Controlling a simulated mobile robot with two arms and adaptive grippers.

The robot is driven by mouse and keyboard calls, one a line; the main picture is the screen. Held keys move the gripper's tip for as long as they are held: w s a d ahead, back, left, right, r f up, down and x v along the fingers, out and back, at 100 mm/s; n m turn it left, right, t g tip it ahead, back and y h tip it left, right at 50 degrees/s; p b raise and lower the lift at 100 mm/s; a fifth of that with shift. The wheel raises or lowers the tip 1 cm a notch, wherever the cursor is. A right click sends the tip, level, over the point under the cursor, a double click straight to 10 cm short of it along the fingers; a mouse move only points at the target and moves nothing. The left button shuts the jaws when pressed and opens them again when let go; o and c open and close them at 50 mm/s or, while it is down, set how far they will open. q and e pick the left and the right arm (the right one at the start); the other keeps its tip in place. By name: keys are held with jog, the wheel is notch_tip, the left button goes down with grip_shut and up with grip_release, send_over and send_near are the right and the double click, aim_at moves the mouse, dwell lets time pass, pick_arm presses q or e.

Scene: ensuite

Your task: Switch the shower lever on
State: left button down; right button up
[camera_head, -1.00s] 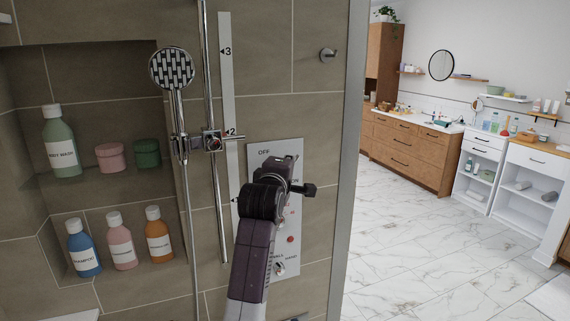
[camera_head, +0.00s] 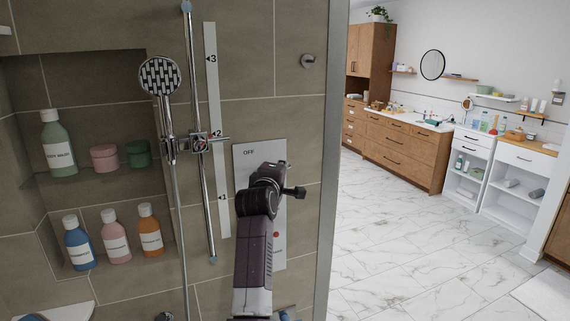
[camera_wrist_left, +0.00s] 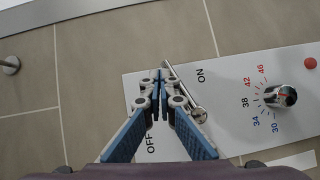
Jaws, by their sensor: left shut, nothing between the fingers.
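The white shower panel (camera_head: 244,160) is on the tiled wall, partly hidden behind my left arm. In the left wrist view the panel (camera_wrist_left: 222,70) carries the words OFF and ON. The slim chrome shower lever (camera_wrist_left: 190,97) lies slanted between those words, its tip closer to ON. My left gripper (camera_wrist_left: 160,76) is shut and empty, with its blue fingertips over the panel, right beside the lever. I cannot tell whether they touch it. In the head view my left wrist hides the fingertips and the lever.
A temperature dial (camera_wrist_left: 283,96) and a red dot (camera_wrist_left: 310,63) are on the same panel. The shower rail with its hand shower (camera_head: 160,76) stands left of it. Bottles and jars fill the wall niche (camera_head: 100,62). A metal-edged wall end (camera_head: 331,150) is on the right, with open floor beyond.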

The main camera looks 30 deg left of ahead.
pick_arm(q)
jog(key=shift+w+d+f+m+g+p, duration=0.25)
jog(key=shift+m+g+p, duration=0.2)
jog(key=shift+p, duration=0.25)
jog(key=shift+w+d+f+m+g+p, duration=0.15)
jog(key=shift+f+m+g+p, duration=0.15)
jog(key=shift+m+p, duration=0.3)
jog(key=shift+f, duration=0.1)
dwell(0.7)
